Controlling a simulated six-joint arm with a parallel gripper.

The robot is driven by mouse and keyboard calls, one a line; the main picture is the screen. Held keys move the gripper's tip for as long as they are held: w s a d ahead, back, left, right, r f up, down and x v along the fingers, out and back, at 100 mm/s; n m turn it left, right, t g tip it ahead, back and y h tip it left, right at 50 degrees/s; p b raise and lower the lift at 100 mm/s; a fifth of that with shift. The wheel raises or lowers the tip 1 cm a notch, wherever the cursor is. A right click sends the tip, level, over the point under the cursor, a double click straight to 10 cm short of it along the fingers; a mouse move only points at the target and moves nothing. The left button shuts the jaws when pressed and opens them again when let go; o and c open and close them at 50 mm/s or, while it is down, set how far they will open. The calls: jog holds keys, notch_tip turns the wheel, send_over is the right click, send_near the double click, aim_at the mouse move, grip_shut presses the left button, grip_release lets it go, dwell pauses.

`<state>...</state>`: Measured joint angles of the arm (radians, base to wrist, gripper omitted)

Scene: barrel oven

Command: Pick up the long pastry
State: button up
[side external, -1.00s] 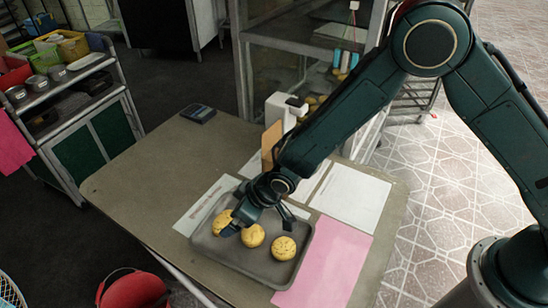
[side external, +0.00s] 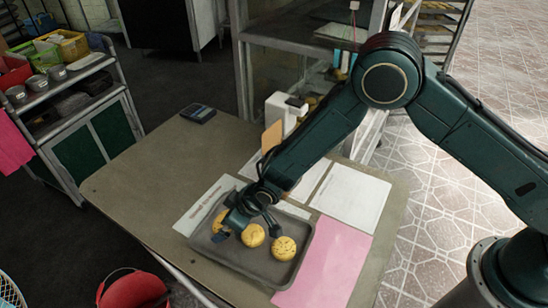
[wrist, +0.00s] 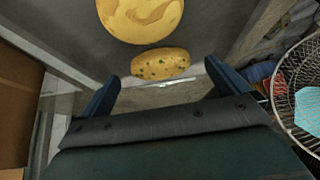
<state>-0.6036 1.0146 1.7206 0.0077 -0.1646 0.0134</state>
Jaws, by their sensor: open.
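A grey tray (side external: 253,262) on the table holds several yellow pastries. The leftmost pastry (side external: 219,221) is partly hidden behind my gripper (side external: 246,232), which is low over the left part of the tray. Two round pastries, one in the middle (side external: 253,236) and one on the right (side external: 284,248), show more fully. In the wrist view, a small oval, long pastry (wrist: 160,64) with green specks lies just past and between the open fingertips of my gripper (wrist: 162,82). A larger round pastry (wrist: 142,16) is above it in that view. Nothing is between the fingers as a held object.
A pink sheet (side external: 325,262) and white papers (side external: 350,198) lie around the tray. A white device (side external: 284,113) and a brown block (side external: 271,137) stand at the table's back. A red bin (side external: 135,290) stands below the front edge.

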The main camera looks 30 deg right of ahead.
jog(key=shift+x, duration=1)
jog(key=c, duration=1.1)
jog(key=shift+o, duration=0.2)
jog(key=shift+r, duration=0.1)
notch_tip(320, 180, up, 20)
